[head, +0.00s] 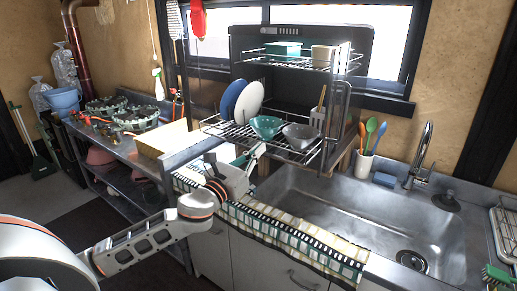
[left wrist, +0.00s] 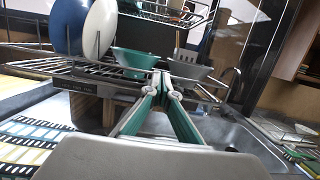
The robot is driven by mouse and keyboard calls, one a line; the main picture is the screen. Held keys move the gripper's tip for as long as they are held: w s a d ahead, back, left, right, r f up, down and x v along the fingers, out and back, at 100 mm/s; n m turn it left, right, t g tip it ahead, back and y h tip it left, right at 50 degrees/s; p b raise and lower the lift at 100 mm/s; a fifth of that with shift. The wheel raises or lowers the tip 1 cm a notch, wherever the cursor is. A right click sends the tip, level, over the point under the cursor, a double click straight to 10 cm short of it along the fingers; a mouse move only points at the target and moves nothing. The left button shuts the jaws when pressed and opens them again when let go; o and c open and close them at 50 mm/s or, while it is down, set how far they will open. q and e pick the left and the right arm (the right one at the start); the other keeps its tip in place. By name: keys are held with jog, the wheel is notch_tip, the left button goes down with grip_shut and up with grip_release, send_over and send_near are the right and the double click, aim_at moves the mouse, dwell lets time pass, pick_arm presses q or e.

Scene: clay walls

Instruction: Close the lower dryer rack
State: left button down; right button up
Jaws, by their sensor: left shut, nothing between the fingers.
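The lower dryer rack (head: 218,127) is a wire shelf that sticks out over the front of the dark dryer (head: 352,45). It carries a blue plate (head: 233,98), a white plate (head: 248,103), a teal bowl (head: 266,126) and a grey bowl (head: 300,135). My left gripper (head: 258,151) is shut and empty, just below and in front of the rack's front edge. In the left wrist view its fingertips (left wrist: 165,84) point at the rack (left wrist: 60,68) under the teal bowl (left wrist: 135,60). I cannot tell whether they touch it. My right gripper is out of view.
The upper rack (head: 310,64) holds a green container (head: 283,48) and a beige one (head: 328,56). The sink (head: 350,213) is below right, with a utensil cup (head: 364,165) and faucet (head: 420,155) behind. A patterned cloth (head: 300,235) hangs over the counter front.

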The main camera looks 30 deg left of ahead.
pick_arm(q)
jog(key=shift+w, duration=0.3)
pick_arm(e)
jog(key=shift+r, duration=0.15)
pick_arm(q)
jog(key=shift+w, duration=0.1)
